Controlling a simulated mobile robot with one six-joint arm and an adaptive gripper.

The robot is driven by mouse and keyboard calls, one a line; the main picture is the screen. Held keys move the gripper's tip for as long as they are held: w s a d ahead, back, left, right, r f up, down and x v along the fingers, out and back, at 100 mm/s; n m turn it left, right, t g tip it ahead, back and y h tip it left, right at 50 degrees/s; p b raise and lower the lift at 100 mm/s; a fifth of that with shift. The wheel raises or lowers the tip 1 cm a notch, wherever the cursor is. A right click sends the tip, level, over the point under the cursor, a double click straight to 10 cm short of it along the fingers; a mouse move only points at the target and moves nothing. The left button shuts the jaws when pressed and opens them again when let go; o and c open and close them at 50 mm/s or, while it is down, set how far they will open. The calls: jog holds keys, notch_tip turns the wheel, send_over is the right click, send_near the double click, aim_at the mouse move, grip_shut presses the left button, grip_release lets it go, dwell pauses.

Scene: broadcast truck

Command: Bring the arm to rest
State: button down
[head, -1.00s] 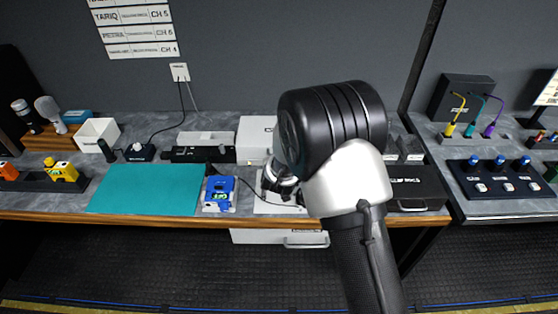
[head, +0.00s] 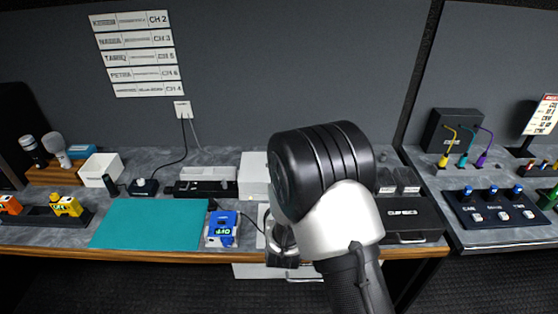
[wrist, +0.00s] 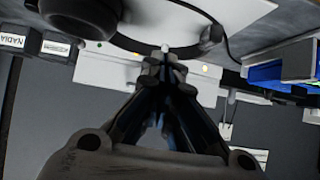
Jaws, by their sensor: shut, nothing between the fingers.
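My gripper (wrist: 165,58) shows in the wrist view, its two dark fingers meeting at the tips with nothing between them. In the head view, my bent arm stands over the right half of the counter (head: 160,180). A grey and dark part below the elbow, likely my wrist, is at the counter's front edge; my fingertips cannot be made out there. In the wrist view, a white surface and a dark curved band lie beyond the fingertips. I cannot tell whether the fingers touch anything.
A blue pack (head: 222,229) is left of my wrist, beside a teal mat (head: 150,224). A black case (head: 410,216) stands to the right of my arm. A control panel (head: 497,208) is on the right counter. The floor in front is clear where visible.

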jog(key=s+d+r+g+y, duration=0.1)
jog(key=s+d+r, duration=0.1)
jog(key=s+r, duration=0.5)
jog(key=s+d+r+g+y, duration=0.1)
jog(key=s+d+r+g, duration=0.1)
jog(key=r, duration=0.9)
jog(key=s+d+r+g, duration=0.1)
jog(key=s+d+r, duration=0.1)
jog(key=s, duration=0.6)
jog(key=s+d+r+g+h, duration=0.1)
jog(key=s+d+r, duration=0.2)
jog(key=s, duration=0.6)
jog(key=s+d+r+g+h, duration=0.1)
jog(key=s+d+r, duration=0.1)
jog(key=s, duration=0.6)
jog(key=shift+s+d+r, duration=0.25)
jog(key=shift+s+d, duration=0.15)
jog(key=shift+d, duration=0.45)
